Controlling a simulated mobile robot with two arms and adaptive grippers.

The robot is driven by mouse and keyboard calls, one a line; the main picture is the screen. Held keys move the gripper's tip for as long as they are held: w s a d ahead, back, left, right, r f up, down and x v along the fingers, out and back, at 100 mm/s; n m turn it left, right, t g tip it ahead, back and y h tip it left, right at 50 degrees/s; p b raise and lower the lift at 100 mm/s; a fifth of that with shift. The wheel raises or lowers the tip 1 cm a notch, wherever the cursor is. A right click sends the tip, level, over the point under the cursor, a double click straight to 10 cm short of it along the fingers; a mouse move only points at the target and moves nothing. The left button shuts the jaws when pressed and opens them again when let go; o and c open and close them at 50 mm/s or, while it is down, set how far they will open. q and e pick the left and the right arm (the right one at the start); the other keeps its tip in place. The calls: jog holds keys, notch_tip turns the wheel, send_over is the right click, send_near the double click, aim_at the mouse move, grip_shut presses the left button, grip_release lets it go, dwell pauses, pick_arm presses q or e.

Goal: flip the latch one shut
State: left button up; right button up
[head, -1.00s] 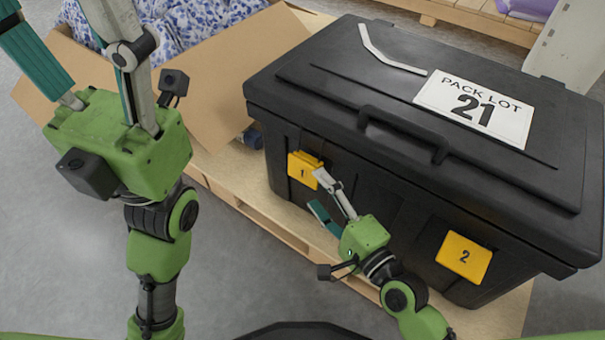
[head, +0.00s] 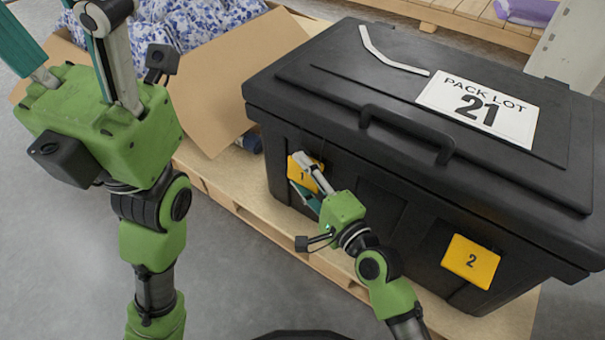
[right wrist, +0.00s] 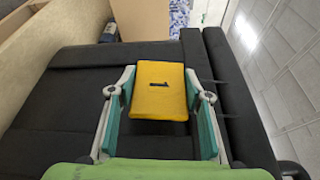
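The black case (head: 420,140) stands with its lid down on a wooden pallet. Yellow latch one (head: 301,176), marked 1, is on its front at the left. It shows whole in the right wrist view (right wrist: 159,90). Yellow latch two (head: 470,261) lies flat on the front at the right. My right gripper (head: 302,176) is at latch one, partly covering it. In the right wrist view its fingers (right wrist: 160,92) are spread on either side of the latch; contact is unclear. My left gripper is raised at the left, its fingers (head: 75,50) spread, with the tips cut off by the frame.
An open cardboard box (head: 225,85) with blue-patterned cloth (head: 190,22) stands left of the case. The pallet edge (head: 270,233) runs below the case. Grey floor (head: 235,290) is clear in front. A grey post (head: 567,45) stands at the back right.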

jog(key=shift+w+d+f+n+t, duration=0.1)
jog(key=shift+w+f+n+t, duration=0.15)
jog(key=shift+n, duration=0.45)
jog(key=shift+s, duration=0.1)
jog(key=o, duration=1.1)
jog(key=v, duration=1.2)
jog(key=shift+f, duration=0.1)
